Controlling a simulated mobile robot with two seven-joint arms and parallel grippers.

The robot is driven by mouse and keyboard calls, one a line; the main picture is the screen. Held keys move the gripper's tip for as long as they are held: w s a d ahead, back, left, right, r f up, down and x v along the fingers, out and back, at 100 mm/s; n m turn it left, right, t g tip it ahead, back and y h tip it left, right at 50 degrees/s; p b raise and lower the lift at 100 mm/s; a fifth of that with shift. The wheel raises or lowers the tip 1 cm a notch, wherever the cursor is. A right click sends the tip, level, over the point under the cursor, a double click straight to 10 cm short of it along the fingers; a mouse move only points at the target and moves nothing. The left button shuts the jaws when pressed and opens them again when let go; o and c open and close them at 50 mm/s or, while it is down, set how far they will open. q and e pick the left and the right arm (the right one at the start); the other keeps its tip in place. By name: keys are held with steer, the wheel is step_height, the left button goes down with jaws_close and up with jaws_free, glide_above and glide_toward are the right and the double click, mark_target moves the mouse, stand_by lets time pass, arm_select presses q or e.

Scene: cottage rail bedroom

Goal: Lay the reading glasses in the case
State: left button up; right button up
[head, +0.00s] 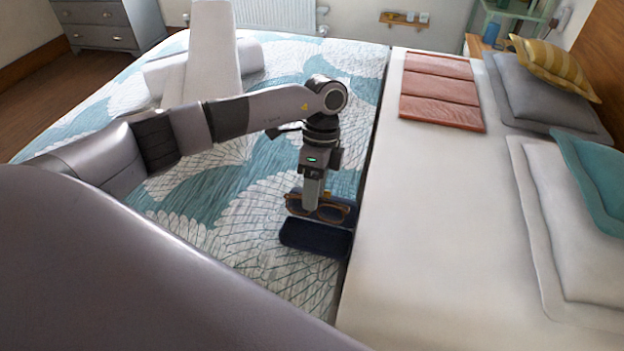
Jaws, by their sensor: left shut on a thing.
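The reading glasses (329,212) have brown frames. My left gripper (312,205) points down and is shut on them, with the fingers hiding part of the frame. The dark blue case (315,239) lies open on the patterned bed cover, one half nearer to me and the other half (345,198) behind the glasses. The glasses show over the far half of the case; I cannot tell whether they touch it. My right gripper is not in view.
The patterned bed cover (240,215) ends in a dark gap beside a pale sheet (430,250). Folded pink cloth (440,90), grey pillow (545,95) and white pillow (575,220) lie to the right. White rolls or blocks (213,50) lie at the back left.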

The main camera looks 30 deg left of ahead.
arm_select(q)
steer(key=shift+a, duration=0.1)
steer(key=shift+r+p, duration=0.1)
steer(key=shift+p, duration=0.35)
steer(key=shift+f+b, duration=2.3)
steer(key=shift+f, duration=1.75)
steer(key=shift+p, duration=0.35)
steer(key=o, duration=1.1)
steer(key=v, duration=0.7)
